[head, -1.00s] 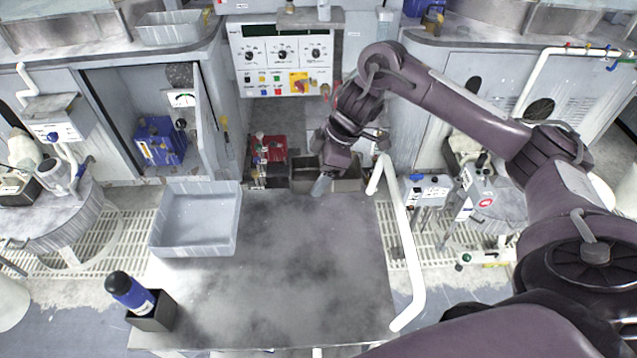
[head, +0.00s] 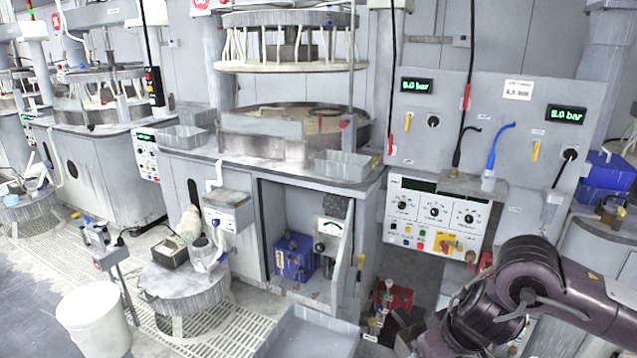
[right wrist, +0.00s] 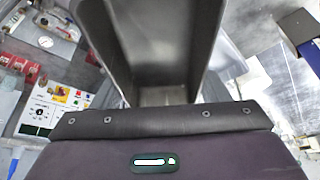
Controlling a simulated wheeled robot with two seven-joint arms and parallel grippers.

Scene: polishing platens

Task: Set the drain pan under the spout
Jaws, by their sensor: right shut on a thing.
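A shallow light-grey open pan (head: 308,338) is cut off by the bottom edge of the head view; its side also shows behind the held thing in the right wrist view (right wrist: 243,72). My right arm comes in at the lower right of the head view, its gripper end cut off at the bottom edge. In the right wrist view my right gripper (right wrist: 160,100) is shut on a dark-grey open bin (right wrist: 160,45), whose walls fill the upper middle. I cannot tell which fitting is the spout. My left gripper is not in view.
A grey control panel (head: 436,213) stands behind my right arm, with a red caddy (head: 395,297) below it. An open cabinet holds a blue box (head: 295,257). A round stand (head: 187,282) and a white bucket (head: 95,320) are at left. The floor grating lies between them.

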